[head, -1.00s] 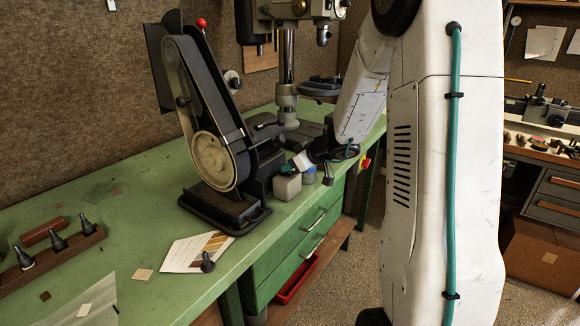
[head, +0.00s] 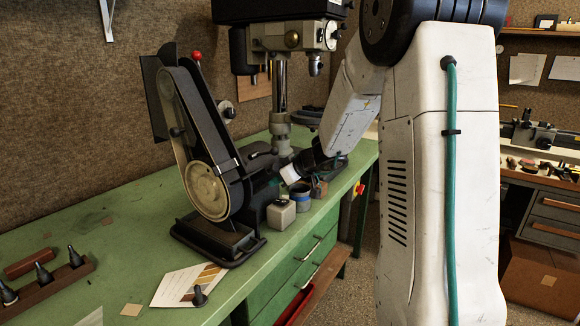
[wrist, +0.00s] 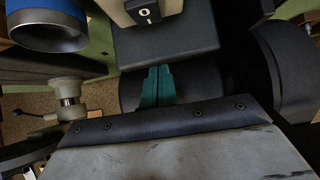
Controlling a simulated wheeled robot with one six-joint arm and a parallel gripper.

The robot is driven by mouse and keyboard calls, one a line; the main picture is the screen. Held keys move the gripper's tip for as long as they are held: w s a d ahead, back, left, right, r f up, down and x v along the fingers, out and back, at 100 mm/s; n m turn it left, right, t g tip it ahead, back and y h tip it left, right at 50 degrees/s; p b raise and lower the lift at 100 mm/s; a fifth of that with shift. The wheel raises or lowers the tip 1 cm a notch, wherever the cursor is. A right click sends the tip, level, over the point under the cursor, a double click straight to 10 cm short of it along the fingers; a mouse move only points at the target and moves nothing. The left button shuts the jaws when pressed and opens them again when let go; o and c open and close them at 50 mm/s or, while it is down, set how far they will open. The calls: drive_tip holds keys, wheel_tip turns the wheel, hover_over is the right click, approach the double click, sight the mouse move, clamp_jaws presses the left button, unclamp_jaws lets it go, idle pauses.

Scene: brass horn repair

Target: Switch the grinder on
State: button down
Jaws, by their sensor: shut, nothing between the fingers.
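The belt grinder (head: 206,170) stands on the green bench, with its upright belt arm, pale round wheel and black base. A small beige box (head: 281,214) sits beside its base. In the wrist view a beige box (wrist: 122,10) at the top edge carries a black switch (wrist: 146,14) marked "O". My gripper (wrist: 157,87) has teal fingertips pressed together with nothing between them. They are over the grinder's dark body (wrist: 165,45), apart from the switch in the picture. In the head view my gripper (head: 273,183) is just behind the beige box, partly hidden; contact cannot be told.
A blue-banded cup (head: 300,196) stands right next to the beige box; a blue and metal cup shows in the wrist view (wrist: 45,24). A drill press (head: 281,90) rises behind. A card (head: 188,285) and a rack of dark tools (head: 45,283) lie at the front left.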

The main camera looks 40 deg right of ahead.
drive_tip(key=s+d+r, duration=0.2)
drive_tip(key=s+r, duration=0.3)
drive_tip(key=r, duration=0.3)
drive_tip(key=shift+s+r, duration=0.15)
drive_tip(key=shift+r, duration=0.1)
drive_tip(key=s+a+m+g+h, duration=0.1)
drive_tip(key=s+a+g, duration=0.1)
drive_tip(key=s+a, duration=0.4)
drive_tip(key=s+a+f+m+g+h, duration=0.1)
drive_tip(key=s+a+g, duration=0.2)
drive_tip(key=s+a, duration=0.4)
drive_tip(key=s+a+m+g+h, duration=0.1)
drive_tip(key=s+a, duration=0.6)
drive_tip(key=s, duration=1.2)
drive_tip(key=shift+s+f+m+g+h, duration=0.15)
drive_tip(key=shift+m+g+h, duration=0.25)
drive_tip(key=shift+g, duration=0.8)
